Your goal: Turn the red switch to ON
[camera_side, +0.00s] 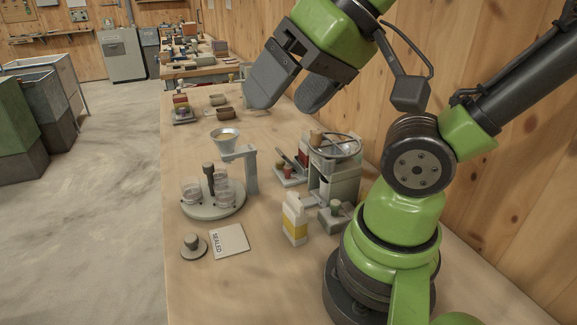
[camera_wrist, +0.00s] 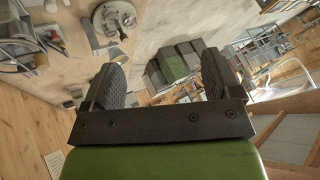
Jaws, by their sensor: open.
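My gripper (camera_side: 290,95) is raised high above the bench at the top of the side view. Its two dark fingers are spread apart with nothing between them; they also show in the wrist view (camera_wrist: 165,75). A small reddish part (camera_side: 281,168), possibly the red switch, sits on a light plate left of the grey mixer (camera_side: 341,187). It is too small for me to tell its setting or read any ON mark. The mixer has a round, wheel-like top and stands below my gripper, well apart from it. I make out no red switch in the wrist view.
A round stand (camera_side: 213,207) with clear jars and a funnel (camera_side: 225,140) is left of the mixer. The wooden wall runs along the right.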

